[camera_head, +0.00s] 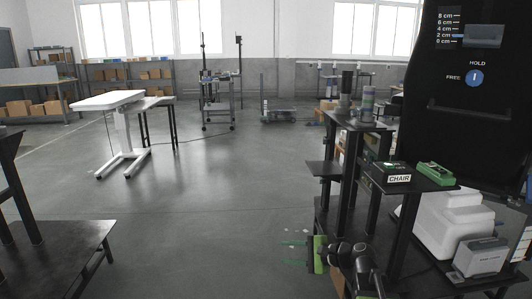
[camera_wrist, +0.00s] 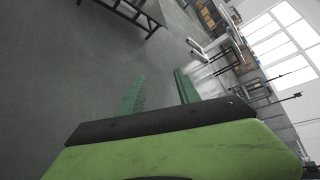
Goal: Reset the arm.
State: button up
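My gripper (camera_head: 294,247) is low in the right half of the head view, at the end of my dark arm, which is folded beside the black stand on the right. In the wrist view its two green fingers (camera_wrist: 159,76) are spread apart with only grey floor showing between them. It holds nothing and touches nothing that I can see.
Close to my arm stands a black stand (camera_head: 381,225) with a CHAIR-labelled box (camera_head: 391,176), a green box (camera_head: 436,174) and a white moulded unit (camera_head: 447,224). A dark low table (camera_head: 62,243) is at the left. A white lift desk (camera_head: 107,100) stands farther back. The middle floor is clear.

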jog(key=s+a+f+n+g+h+p, duration=0.2)
jog(key=s+a+f+n+g+h, duration=0.25)
jog(key=s+f+n, duration=0.2)
jog(key=s+d+f+n+g+h, duration=0.1)
jog(key=s+d+f+n+h, duration=0.25)
jog(key=d, duration=0.35)
jog(key=s+d+f+n+g+h, duration=0.25)
jog(key=s+d+h, duration=0.2)
jog(key=d, duration=0.25)
notch_tip(320, 180, up, 37)
jog(key=p, duration=3.7)
jog(key=shift+a+r+t, duration=0.2)
jog(key=shift+a+t, duration=0.1)
jog(key=shift+t, duration=0.1)
jog(key=shift+y, duration=0.25)
